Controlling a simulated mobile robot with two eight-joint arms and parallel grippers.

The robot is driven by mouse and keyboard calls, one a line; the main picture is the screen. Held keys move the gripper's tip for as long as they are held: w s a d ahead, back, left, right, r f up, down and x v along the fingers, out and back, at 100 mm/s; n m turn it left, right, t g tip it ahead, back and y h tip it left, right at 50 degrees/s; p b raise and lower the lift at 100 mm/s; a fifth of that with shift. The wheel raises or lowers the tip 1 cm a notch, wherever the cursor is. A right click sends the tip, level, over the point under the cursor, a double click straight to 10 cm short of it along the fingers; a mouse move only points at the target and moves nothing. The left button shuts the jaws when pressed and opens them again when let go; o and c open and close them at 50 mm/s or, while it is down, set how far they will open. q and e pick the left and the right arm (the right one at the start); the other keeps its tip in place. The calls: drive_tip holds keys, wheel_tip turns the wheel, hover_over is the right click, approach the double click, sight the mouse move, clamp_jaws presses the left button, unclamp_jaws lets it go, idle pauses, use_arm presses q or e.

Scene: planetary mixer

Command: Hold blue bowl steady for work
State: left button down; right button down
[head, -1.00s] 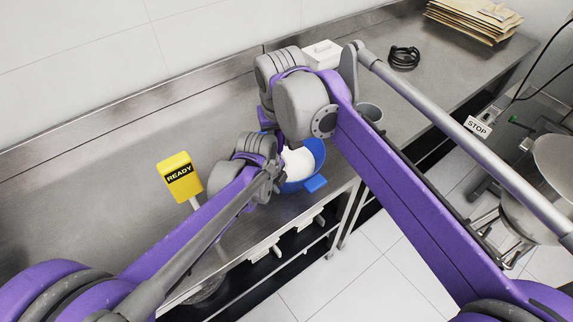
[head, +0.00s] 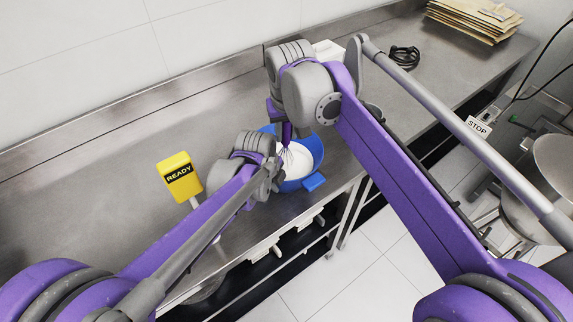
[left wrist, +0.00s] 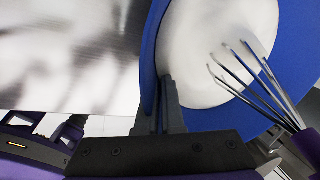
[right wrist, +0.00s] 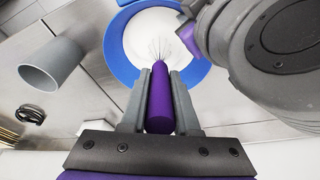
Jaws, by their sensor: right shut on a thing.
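The blue bowl (head: 314,152) stands on the steel counter near its front edge, with white contents (head: 298,158) inside. My left gripper (left wrist: 160,105) is at the bowl's rim, its fingers close together with the bowl wall between them; it also shows at the bowl's left side in the head view (head: 270,168). My right gripper (right wrist: 159,100) is shut on the purple handle of a whisk (right wrist: 159,112). The whisk's wires (left wrist: 250,80) are over the white contents inside the bowl; whether they touch is unclear. My right forearm partly hides the bowl's far side in the head view.
A yellow READY sign (head: 180,178) stands left of the bowl. A grey cup (right wrist: 50,66) is near the bowl. A white container (head: 328,49), a black cable coil (head: 404,57) and brown envelopes (head: 475,18) lie farther back. The counter's left part is clear.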

use_arm(q)
drive_tip(key=shift+w, duration=0.1)
use_arm(e)
drive_tip(key=shift+r, duration=0.1)
drive_tip(key=shift+w+v, duration=0.25)
drive_tip(key=shift+v, duration=0.75)
drive_tip(key=shift+w+v, duration=0.25)
drive_tip(key=shift+v, duration=0.7)
drive_tip(key=shift+w+v, duration=0.2)
drive_tip(key=shift+v, duration=0.8)
drive_tip(key=shift+a+r, duration=0.1)
drive_tip(key=shift+r, duration=0.1)
drive_tip(key=shift+w+v, duration=0.25)
drive_tip(key=shift+v, duration=0.75)
drive_tip(key=shift+w+v, duration=0.25)
drive_tip(key=shift+v, duration=0.8)
drive_tip(key=shift+w+v, duration=0.25)
drive_tip(key=shift+v, duration=0.75)
drive_tip(key=shift+r, duration=0.2)
use_arm(q)
drive_tip(key=c, duration=1)
unclamp_jaws()
drive_tip(key=shift+o, duration=0.2)
